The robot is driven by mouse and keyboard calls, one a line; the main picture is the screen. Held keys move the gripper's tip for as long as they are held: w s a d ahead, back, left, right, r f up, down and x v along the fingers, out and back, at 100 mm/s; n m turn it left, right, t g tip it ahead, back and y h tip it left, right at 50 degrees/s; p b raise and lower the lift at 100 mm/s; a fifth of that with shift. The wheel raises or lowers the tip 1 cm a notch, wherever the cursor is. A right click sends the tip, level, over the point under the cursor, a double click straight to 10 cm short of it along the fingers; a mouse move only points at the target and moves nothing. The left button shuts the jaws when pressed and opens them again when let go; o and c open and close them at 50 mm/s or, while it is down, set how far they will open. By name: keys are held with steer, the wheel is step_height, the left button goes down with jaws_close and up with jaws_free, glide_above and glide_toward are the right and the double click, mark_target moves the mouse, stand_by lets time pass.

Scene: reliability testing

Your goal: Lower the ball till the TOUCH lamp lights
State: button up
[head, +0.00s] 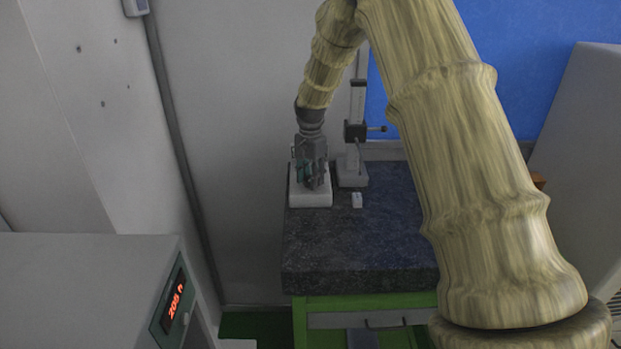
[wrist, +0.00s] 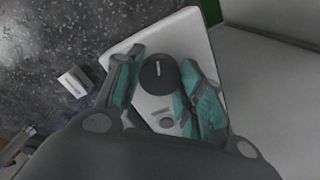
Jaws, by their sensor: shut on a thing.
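My gripper (head: 312,178) points down over a white box (head: 321,200) on the dark granite slab. In the wrist view its teal-padded fingers (wrist: 157,72) are on both sides of a round black knob (wrist: 160,78) with a white pointer line, on the white box's top (wrist: 196,38). The fingers are shut on this knob. A small white block (head: 357,200) stands on the slab to the right, also in the wrist view (wrist: 75,82). I cannot make out the ball or a lit TOUCH lamp.
An upright stand with a pale column (head: 357,105) and dark clamp (head: 356,132) stands just right of my gripper. The granite slab (head: 350,255) is clear in front. A grey cabinet with a red display (head: 174,301) stands at lower left.

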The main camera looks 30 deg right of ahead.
steer(key=n, duration=0.2)
steer(key=n+b, duration=0.1)
steer(key=n, duration=0.1)
steer(key=shift+s+a+f+n, duration=0.1)
steer(key=shift+s+f+n, duration=0.1)
steer(key=shift+f+n, duration=0.15)
steer(key=n, duration=0.4)
steer(key=shift+n+b, duration=0.25)
steer(key=shift+b, duration=0.15)
steer(key=n, duration=0.4)
steer(key=shift+n, duration=2.4)
steer(key=shift+r, duration=0.1)
steer(key=o, duration=1)
steer(key=shift+d, duration=0.2)
steer(key=shift+r, duration=0.15)
steer(key=shift+w, duration=0.1)
